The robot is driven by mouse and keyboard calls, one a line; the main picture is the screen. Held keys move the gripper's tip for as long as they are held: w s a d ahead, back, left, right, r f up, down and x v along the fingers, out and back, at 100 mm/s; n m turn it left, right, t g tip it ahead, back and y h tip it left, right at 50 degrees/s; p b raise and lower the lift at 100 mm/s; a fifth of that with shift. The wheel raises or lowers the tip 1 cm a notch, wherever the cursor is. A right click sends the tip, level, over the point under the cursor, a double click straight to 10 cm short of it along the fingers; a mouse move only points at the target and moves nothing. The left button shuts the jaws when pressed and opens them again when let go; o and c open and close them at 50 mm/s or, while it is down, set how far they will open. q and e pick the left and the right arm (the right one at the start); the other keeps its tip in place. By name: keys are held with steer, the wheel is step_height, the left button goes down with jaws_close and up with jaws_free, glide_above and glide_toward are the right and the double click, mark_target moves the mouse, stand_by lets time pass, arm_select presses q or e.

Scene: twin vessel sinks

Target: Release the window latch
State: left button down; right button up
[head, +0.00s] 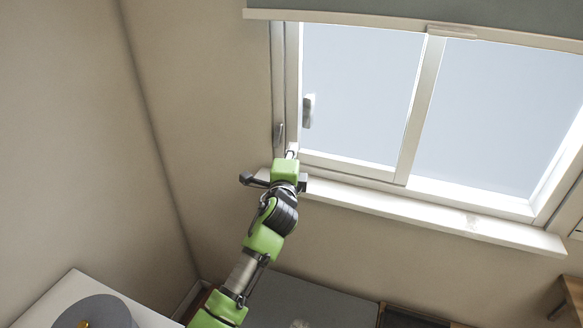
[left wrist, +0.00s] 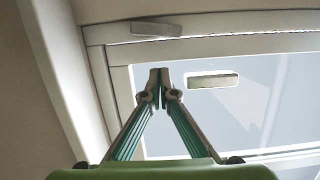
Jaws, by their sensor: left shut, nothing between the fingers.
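The window (head: 361,93) has a white frame and two panes. A small grey lever (head: 279,136), which looks like the latch, is on the left side of the frame; it also shows in the left wrist view (left wrist: 156,29). A pale block-like handle (head: 308,110) stands in front of the left pane, and it also shows in the left wrist view (left wrist: 212,80). My left gripper (head: 292,151) is at the lower left window corner, just below the lever. In the left wrist view its fingertips (left wrist: 159,80) meet, empty and apart from both fittings. My right gripper is out of view.
A white sill (head: 430,213) runs under the window, close to my left wrist. A grey blind (head: 430,15) hangs across the top. A white counter with a round grey basin (head: 93,312) is at lower left. A wooden piece (head: 573,292) stands at lower right.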

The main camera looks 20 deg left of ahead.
arm_select(q)
steer(key=b+v, duration=0.1)
steer(key=v, duration=0.5)
steer(key=shift+s+d, duration=0.2)
steer(key=shift+s, duration=0.1)
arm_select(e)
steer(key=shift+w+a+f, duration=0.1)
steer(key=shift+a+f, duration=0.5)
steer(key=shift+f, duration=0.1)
arm_select(q)
steer(key=shift+d, duration=0.1)
